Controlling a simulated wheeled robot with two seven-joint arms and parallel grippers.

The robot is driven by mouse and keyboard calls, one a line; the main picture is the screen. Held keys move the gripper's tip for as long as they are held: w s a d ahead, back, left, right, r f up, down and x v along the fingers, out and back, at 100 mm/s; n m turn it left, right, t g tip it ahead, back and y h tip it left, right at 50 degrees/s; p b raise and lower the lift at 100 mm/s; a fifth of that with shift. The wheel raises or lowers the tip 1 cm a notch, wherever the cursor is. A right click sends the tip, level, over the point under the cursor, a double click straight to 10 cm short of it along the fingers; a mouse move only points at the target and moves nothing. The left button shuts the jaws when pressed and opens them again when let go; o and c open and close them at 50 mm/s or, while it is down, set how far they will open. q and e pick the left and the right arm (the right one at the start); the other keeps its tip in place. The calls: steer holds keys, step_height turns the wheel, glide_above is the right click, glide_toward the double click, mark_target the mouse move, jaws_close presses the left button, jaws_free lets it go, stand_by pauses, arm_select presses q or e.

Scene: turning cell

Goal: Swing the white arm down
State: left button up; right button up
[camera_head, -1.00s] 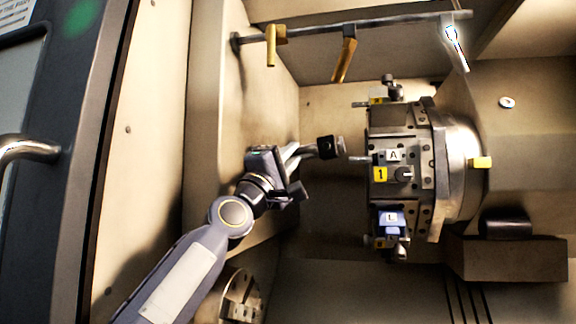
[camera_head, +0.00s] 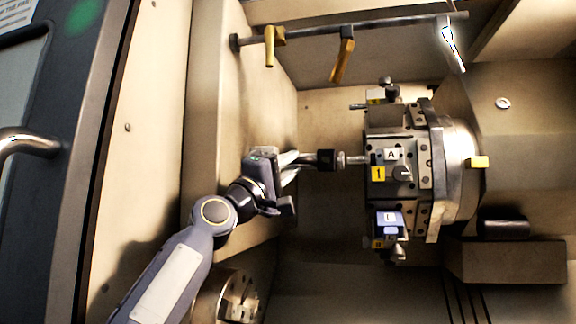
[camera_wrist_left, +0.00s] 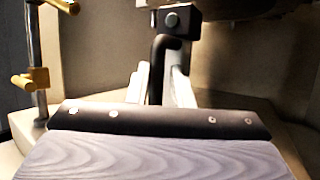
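A bright white arm (camera_head: 452,46) hangs from the right end of the metal rail, tilted down and to the right. My left gripper (camera_head: 290,158) has pale fingers and is far left of it and lower. The fingers close around a dark, bent tool (camera_head: 325,160), whose black end points right. That end meets, or nearly meets, a short metal stem on the turret (camera_head: 404,145); contact is hard to judge. In the left wrist view the black tool (camera_wrist_left: 157,70) rises between the pale fingers and bends right. My right gripper is not in view.
The rail (camera_head: 350,26) runs across the top with two yellow-handled levers (camera_head: 270,47) hanging from it. A chuck (camera_head: 240,297) is below my left arm. A brown block (camera_head: 507,258) is at the lower right. The lower middle is open.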

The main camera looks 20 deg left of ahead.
arm_select(q)
steer(key=o, duration=0.3)
steer(key=b+v, duration=0.5)
steer(key=v, duration=0.3)
steer(key=shift+w+r, duration=0.1)
